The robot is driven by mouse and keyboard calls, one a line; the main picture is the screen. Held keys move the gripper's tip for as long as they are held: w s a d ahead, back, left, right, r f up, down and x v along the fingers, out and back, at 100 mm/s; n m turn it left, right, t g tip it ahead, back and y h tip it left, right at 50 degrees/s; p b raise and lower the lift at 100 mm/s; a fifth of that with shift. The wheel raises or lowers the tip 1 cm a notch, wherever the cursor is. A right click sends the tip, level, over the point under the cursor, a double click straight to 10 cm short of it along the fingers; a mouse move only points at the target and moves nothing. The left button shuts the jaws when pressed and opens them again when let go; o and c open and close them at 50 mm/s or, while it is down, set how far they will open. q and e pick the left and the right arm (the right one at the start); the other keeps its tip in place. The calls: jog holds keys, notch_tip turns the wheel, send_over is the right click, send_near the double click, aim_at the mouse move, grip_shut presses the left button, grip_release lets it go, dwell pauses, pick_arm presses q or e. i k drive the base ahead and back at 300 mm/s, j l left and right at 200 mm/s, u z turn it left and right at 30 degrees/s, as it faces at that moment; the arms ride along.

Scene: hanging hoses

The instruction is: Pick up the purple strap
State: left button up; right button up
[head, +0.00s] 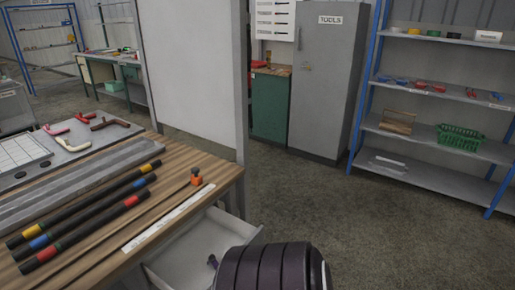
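No purple strap shows clearly as a whole. A small dark purplish piece (212,262) sticks out at the left of a black ribbed round thing (268,270) at the bottom edge. The round thing has a thin purplish rim on its right side. I cannot tell whether these parts belong to the strap. The lower part of the round thing is cut off by the frame. Neither of my grippers shows in the head view.
A grey cabinet (330,75) and blue-framed shelves (440,150) stand behind. The floor at right is clear.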

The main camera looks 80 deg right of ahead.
aim_at(211, 259)
jog(key=z, duration=2)
jog(key=l+z, duration=0.1)
jog(key=i+l, duration=0.05)
